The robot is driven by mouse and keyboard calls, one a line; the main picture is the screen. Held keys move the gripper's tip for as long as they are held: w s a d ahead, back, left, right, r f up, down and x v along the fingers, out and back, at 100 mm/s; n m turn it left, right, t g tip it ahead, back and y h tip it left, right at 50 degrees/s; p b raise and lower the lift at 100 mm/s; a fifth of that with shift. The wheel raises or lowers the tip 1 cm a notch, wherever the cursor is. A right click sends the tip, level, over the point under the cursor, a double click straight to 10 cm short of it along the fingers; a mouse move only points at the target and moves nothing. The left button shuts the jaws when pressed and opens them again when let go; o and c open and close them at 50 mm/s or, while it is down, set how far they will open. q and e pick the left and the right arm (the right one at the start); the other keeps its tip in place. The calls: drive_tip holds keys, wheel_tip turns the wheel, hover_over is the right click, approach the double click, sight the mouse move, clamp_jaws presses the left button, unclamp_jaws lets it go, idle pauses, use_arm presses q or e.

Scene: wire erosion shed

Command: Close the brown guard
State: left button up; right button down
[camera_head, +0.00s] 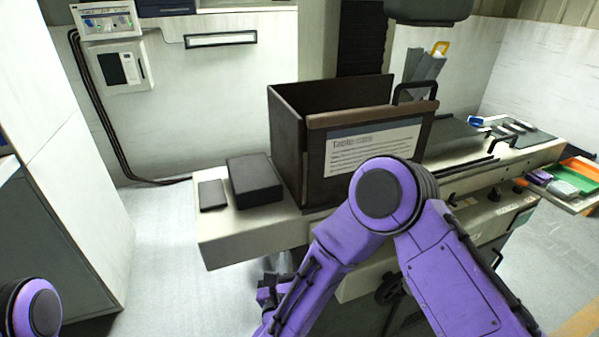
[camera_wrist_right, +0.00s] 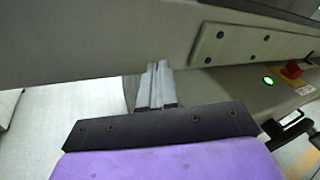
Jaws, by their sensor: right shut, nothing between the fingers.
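The brown guard (camera_head: 290,135) stands on the left part of the machine bed as a dark box with an open top. Its front panel bears a white sign (camera_head: 345,153) and has a lighter brown top edge; a black handle (camera_head: 415,87) shows at its right end. My right arm hides the panel's lower right part. My right gripper (camera_wrist_right: 156,82) is shut and empty, its fingertips close to a grey machine surface; I cannot tell if they touch. In the head view its wrist is low, in front of the bed and below the guard. My left gripper is out of view.
A black block (camera_head: 254,181) and a small dark plate (camera_head: 212,195) lie left of the guard. A tray with coloured bins (camera_head: 575,177) is at the right. The wrist view shows a green light (camera_wrist_right: 268,81) and a red button (camera_wrist_right: 292,69). Floor at left is clear.

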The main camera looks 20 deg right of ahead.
drive_tip(key=s+a+r+m+g+h+p, duration=0.1)
drive_tip(key=a+r+m+h, duration=0.2)
drive_tip(key=r+m, duration=0.85)
drive_tip(key=a+r+m+g+h+p, duration=0.1)
drive_tip(key=a+r+m+g+h, duration=0.15)
drive_tip(key=r+m, duration=0.9)
drive_tip(key=w+d+f+m+p, duration=0.1)
drive_tip(key=w+d, duration=0.1)
drive_tip(key=d, duration=0.1)
drive_tip(key=w+d+f+m+p, duration=0.1)
drive_tip(key=w+d+p, duration=0.1)
drive_tip(key=w+d, duration=0.1)
drive_tip(key=w+d+f+m+t+p, duration=0.1)
drive_tip(key=w+d+f+p, duration=0.1)
drive_tip(key=d, duration=0.2)
drive_tip(key=shift+w+d+f+m+h, duration=0.1)
drive_tip(key=shift+w+d+m+h, duration=0.05)
drive_tip(key=shift+d+m+h, duration=0.2)
drive_tip(key=shift+w, duration=0.1)
